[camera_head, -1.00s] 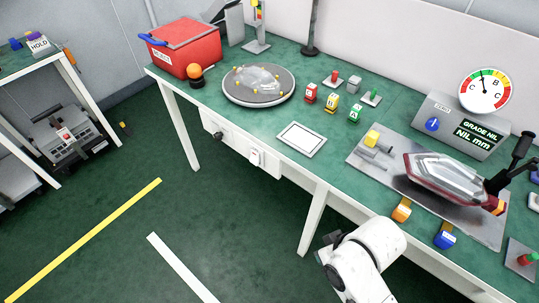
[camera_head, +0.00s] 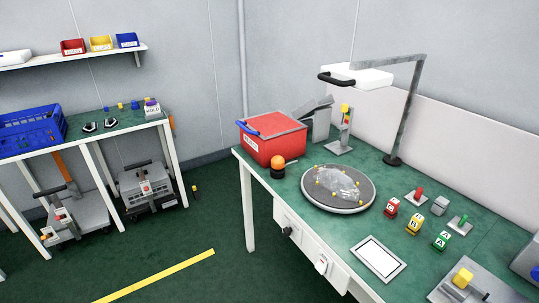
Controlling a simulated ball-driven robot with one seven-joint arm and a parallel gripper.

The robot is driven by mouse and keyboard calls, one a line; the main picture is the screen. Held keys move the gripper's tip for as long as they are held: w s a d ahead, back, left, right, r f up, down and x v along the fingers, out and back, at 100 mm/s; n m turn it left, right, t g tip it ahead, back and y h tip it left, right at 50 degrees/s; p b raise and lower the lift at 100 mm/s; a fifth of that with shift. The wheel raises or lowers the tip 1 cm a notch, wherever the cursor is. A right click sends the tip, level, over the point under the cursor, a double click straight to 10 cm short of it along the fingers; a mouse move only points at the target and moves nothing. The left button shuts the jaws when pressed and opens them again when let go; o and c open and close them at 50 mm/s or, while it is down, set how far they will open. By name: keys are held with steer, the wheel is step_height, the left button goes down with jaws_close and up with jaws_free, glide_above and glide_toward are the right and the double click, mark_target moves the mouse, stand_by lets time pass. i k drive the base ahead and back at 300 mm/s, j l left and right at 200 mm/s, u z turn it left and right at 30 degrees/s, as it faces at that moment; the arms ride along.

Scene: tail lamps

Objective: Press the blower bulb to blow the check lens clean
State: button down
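A clear lens-like piece (camera_head: 338,182) lies on a round grey turntable (camera_head: 350,209) with small yellow pegs around it, on the green bench. It may be the check lens. An orange ball on a dark base (camera_head: 278,163) stands at the bench's left front, beside the red box and apart from the turntable. I cannot tell whether it is the blower bulb. My gripper is not in view.
A red box (camera_head: 276,149) stands at the bench's back left. A lamp on a tall post (camera_head: 408,110) rises behind the turntable. Several small coloured blocks (camera_head: 414,224) and a white framed plate (camera_head: 378,259) lie to the right. The floor (camera_head: 215,225) left of the bench is mostly clear.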

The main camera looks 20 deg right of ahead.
mark_target(277, 163)
steer(key=i+j+u, duration=0.2)
steer(key=i, duration=0.85)
steer(key=i+j+u, duration=0.2)
steer(key=i, duration=0.85)
steer(key=l, duration=0.1)
